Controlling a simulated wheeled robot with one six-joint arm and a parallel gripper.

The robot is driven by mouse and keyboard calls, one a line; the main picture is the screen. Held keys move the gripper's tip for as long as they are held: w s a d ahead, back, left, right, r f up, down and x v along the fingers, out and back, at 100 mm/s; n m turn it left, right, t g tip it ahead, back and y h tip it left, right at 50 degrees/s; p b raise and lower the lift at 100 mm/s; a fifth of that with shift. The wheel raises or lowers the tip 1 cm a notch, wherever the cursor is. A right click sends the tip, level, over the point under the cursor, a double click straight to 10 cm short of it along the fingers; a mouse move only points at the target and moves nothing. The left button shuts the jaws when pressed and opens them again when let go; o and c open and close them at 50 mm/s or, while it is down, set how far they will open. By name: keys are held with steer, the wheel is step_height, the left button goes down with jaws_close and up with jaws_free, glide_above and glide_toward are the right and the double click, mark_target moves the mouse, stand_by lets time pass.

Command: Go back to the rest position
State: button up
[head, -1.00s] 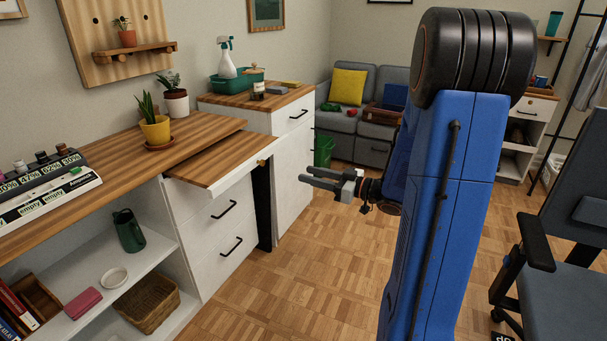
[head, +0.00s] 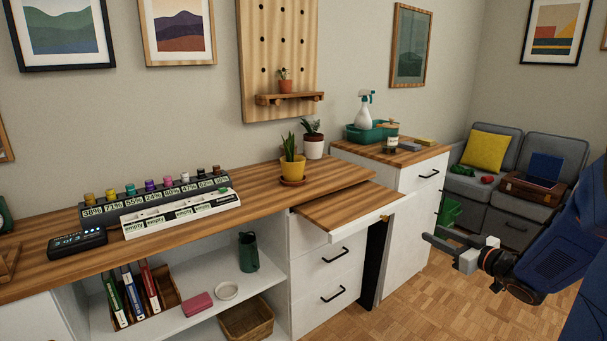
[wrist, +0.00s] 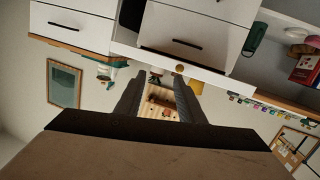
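My gripper (head: 432,234) shows at the right of the head view, held in the air in front of the white drawer cabinets. It also shows in the wrist view (wrist: 160,80), where its two dark fingers stand apart with nothing between them. It is open and empty, and touches nothing that I can see. My blue arm runs off the right edge of the head view. The wrist view is upside down, with the drawers at the top.
The wooden desk top (head: 120,262) runs along the wall at the left. A pull-out board (head: 345,208) juts out beside my gripper, with a drawer cabinet (head: 415,215) behind it. A grey sofa (head: 515,235) stands at the far right. Parquet floor (head: 410,300) below is clear.

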steer(key=s+r+m+g+h, duration=0.3)
steer(key=s+r+m+h, duration=0.15)
steer(key=s+h, duration=0.55)
steer(key=s+a+f+g+y, duration=0.1)
steer(key=s+a+g, duration=0.1)
steer(key=s+a, duration=0.2)
steer(key=s+a+f+m+g+y, duration=0.1)
steer(key=s+a, duration=0.3)
steer(key=s, duration=0.7)
steer(key=s+a+f+g+y, duration=0.1)
steer(key=s+a+f+g, duration=0.2)
steer(key=s, duration=0.5)
steer(key=shift+s+a+f+m+g+y, duration=0.15)
steer(key=shift+s+a+m+g+y, duration=0.15)
steer(key=shift+a+g, duration=0.35)
